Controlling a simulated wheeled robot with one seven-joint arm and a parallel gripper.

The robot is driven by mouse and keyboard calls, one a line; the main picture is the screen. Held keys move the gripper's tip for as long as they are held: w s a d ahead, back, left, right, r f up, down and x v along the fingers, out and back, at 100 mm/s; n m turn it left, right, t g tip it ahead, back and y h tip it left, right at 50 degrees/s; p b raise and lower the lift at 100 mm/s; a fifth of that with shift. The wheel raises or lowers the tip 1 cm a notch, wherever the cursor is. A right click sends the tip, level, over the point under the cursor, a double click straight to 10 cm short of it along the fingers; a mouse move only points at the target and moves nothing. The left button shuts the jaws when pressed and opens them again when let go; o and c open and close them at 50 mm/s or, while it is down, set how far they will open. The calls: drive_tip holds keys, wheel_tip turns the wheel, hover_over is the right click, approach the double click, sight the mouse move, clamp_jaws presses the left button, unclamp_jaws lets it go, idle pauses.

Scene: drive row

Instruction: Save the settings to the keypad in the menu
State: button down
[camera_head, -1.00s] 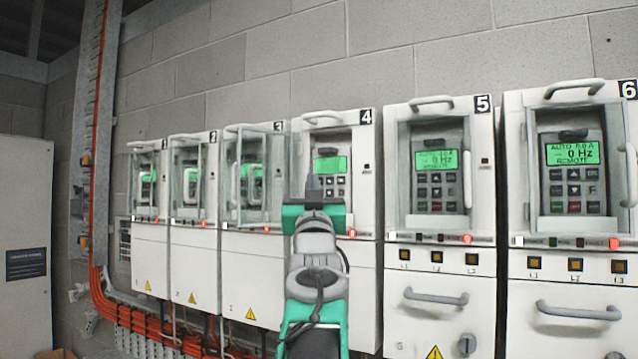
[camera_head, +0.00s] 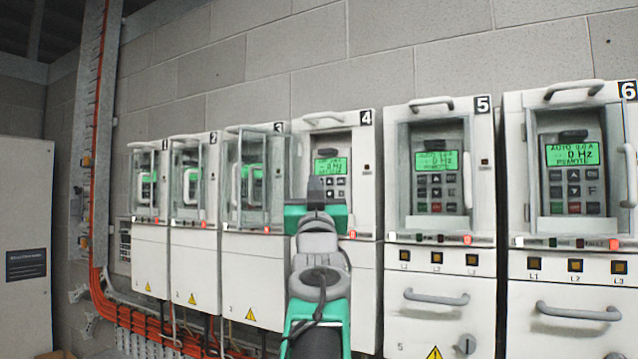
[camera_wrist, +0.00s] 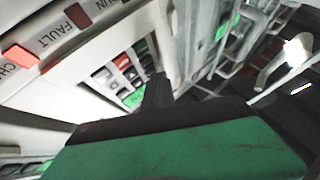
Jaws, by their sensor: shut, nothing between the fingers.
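The keypad of drive 4 (camera_head: 340,188) sits in a recess in its white cabinet, below a lit green display (camera_head: 331,166). The display text is too small to read. My gripper (camera_head: 315,183) is shut and empty in front of drive 4, and its dark fingertips overlap the left part of this keypad. In the wrist view the shut fingers (camera_wrist: 158,92) point at a keypad (camera_wrist: 122,68) with grey, red and green keys, seen tilted. I cannot tell whether the tips touch a key.
Drive 5 (camera_head: 437,235) and drive 6 (camera_head: 573,265) stand to the right, their keypads uncovered. Drives 1 to 3 on the left have clear covers with handles, such as drive 3's cover (camera_head: 256,190). Orange cables (camera_head: 98,200) run along the left wall.

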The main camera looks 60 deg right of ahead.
drive_tip(key=shift+a+f, duration=0.1)
drive_tip(key=shift+a+b, duration=0.7)
drive_tip(key=shift+s+a+b, duration=0.15)
drive_tip(key=shift+a+b, duration=0.7)
drive_tip(key=shift+a, duration=0.4)
drive_tip(key=shift+s+a+b, duration=0.1)
drive_tip(key=shift+a+b, duration=0.75)
drive_tip(key=shift+a, duration=0.35)
